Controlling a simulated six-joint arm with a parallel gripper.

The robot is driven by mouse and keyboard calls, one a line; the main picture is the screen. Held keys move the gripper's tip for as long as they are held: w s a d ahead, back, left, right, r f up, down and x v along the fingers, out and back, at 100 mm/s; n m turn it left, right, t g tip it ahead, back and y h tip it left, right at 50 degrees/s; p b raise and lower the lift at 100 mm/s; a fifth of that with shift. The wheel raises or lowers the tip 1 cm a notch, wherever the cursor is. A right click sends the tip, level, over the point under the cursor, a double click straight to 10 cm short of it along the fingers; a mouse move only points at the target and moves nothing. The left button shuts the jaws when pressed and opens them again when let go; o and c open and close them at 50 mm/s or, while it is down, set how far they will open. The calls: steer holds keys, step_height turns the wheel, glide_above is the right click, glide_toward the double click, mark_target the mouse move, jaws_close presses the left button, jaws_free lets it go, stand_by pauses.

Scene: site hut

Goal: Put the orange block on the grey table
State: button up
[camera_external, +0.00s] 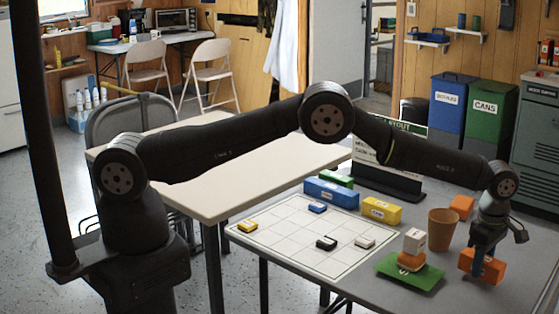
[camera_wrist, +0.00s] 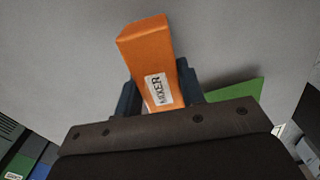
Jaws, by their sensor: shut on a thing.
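My gripper (camera_external: 484,262) is shut on the orange block (camera_external: 494,272) at the right of the grey table (camera_external: 405,293). In the wrist view the orange block (camera_wrist: 147,48) stands out between my two dark fingers (camera_wrist: 160,92), with a white "MIXER" label facing the camera. The grey surface (camera_wrist: 65,65) fills the space behind it. I cannot tell whether the block touches the table or is just above it. A finger hides part of the block in the external view.
Left of my gripper, a green mat (camera_external: 428,278) bears an orange piece (camera_external: 410,262) with a white block (camera_external: 414,240) on top. A brown cup (camera_external: 441,230) and another orange block (camera_external: 462,206) stand behind. A white grid sheet (camera_external: 290,240) with small blocks lies farther left.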

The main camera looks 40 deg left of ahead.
steer(key=shift+f, duration=1)
steer(key=shift+f, duration=0.15)
steer(key=o, duration=1.1)
steer(key=shift+c, duration=0.2)
step_height(320, 180, up, 12)
steer(key=shift+r, duration=0.2)
